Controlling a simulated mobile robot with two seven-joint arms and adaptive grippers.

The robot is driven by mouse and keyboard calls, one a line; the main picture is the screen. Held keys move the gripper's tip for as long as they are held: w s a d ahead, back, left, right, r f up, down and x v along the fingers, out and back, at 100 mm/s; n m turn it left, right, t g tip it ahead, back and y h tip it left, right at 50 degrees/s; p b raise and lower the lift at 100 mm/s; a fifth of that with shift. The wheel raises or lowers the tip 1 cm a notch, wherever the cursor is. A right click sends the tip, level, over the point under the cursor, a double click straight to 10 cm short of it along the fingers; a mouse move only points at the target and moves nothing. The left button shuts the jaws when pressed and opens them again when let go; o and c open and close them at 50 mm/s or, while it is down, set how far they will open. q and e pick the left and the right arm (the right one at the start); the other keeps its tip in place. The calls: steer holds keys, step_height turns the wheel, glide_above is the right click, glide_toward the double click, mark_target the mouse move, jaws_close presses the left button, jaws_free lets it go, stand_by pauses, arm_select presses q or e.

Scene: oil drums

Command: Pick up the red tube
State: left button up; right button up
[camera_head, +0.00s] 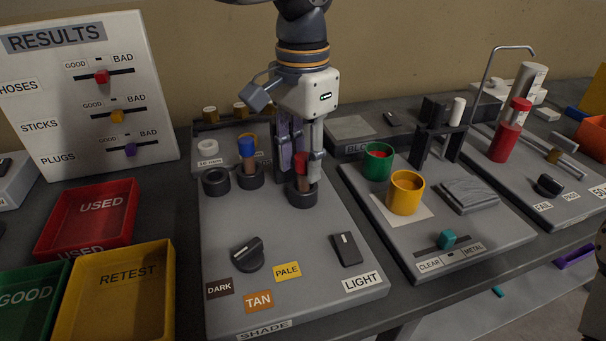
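The red tube (301,164) has a red top and a brown-tinted body. It stands upright in a black ring holder (301,194) on the grey panel in the middle. My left gripper (301,152) points straight down at it from above. Its fingers are low around the tube's top, and one finger shows just to the right of the tube. Whether the fingers touch the tube is not clear, and the fingers partly hide it. My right gripper is not in view.
A blue-topped tube (247,152) stands close by on the left in its own ring, next to an empty ring (216,181). Behind is a rack with several capped items (240,108). A black knob (247,254) and a switch (346,248) are in front. Trays lie left.

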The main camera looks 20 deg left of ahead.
arm_select(q)
steer(key=shift+f, duration=0.1)
jaws_close()
